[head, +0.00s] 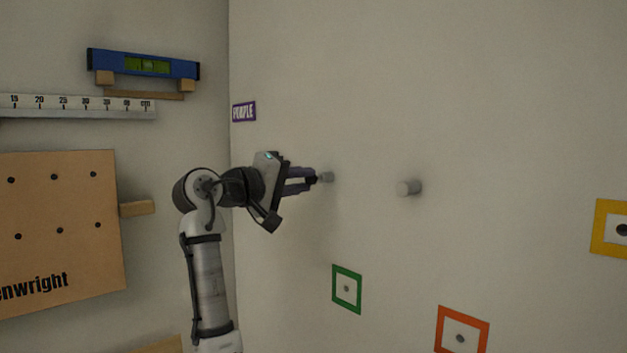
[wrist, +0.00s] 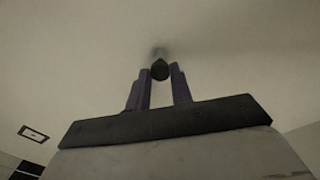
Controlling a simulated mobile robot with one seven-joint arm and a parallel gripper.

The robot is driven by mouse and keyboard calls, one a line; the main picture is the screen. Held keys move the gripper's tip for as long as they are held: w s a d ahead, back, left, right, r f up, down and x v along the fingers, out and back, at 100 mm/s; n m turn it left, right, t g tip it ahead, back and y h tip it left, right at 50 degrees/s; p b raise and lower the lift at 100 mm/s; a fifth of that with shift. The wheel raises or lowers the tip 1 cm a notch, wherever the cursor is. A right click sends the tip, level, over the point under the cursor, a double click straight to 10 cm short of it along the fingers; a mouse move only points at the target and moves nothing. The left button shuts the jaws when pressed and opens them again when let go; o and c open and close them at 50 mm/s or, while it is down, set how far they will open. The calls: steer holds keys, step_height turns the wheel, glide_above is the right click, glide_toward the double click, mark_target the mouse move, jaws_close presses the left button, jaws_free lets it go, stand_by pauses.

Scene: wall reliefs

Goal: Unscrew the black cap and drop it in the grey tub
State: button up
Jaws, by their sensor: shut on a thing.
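The black cap (wrist: 160,71) is between my fingertips in the wrist view, at the end of a grey stub (wrist: 158,53) on the pale wall. The stub also shows in the head view (head: 328,177), just beyond the fingertips. My gripper (head: 312,179) reaches level to the right and is shut on the cap; it also shows in the wrist view (wrist: 160,75). In the head view the fingers mostly hide the cap. I cannot tell whether the cap is still threaded on the stub. The grey tub is not in view.
A bare grey stub (head: 409,187) sticks out to the right. Green (head: 346,289), orange (head: 462,330) and yellow (head: 612,229) frames are lower or farther right. A purple sign (head: 244,112) is above my gripper. A pegboard (head: 60,232), ruler (head: 78,106) and blue level (head: 145,64) hang left.

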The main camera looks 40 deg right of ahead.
mark_target(309, 179)
steer(key=shift+s+a+b, duration=0.15)
steer(key=shift+a, duration=0.7)
steer(key=shift+s+a+b, duration=0.1)
steer(key=shift+a+b, duration=0.05)
steer(key=shift+a, duration=0.7)
steer(key=shift+s+a, duration=0.1)
steer(key=shift+a, duration=0.9)
